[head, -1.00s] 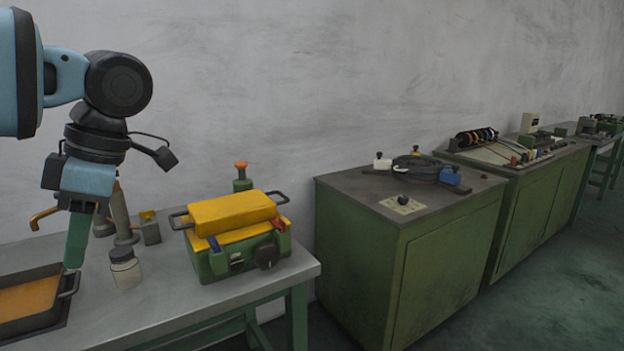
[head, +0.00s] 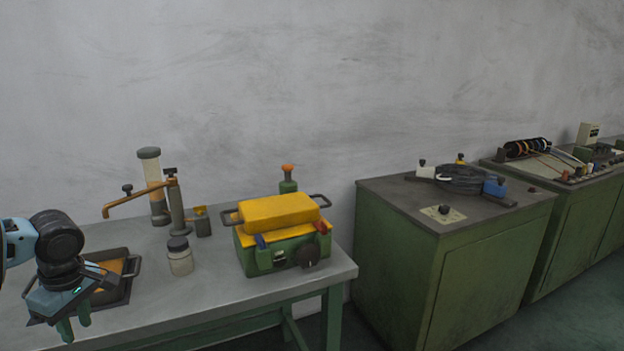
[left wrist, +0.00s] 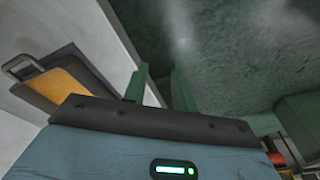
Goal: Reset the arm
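My left arm comes in at the lower left of the head view. Its left gripper (head: 76,325) points down, in front of the dark tray and near the table's front edge. In the left wrist view the two green fingers (left wrist: 160,78) stand apart with nothing between them, above dark green floor. My right gripper is in neither view.
A dark tray (head: 126,297) with an orange inside sits partly behind my left gripper; it also shows in the left wrist view (left wrist: 75,62). On the grey table (head: 215,295) stand a jar (head: 180,262), a brass-armed stand (head: 175,205) and a green-yellow box (head: 280,225). Green cabinets (head: 480,270) stand right.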

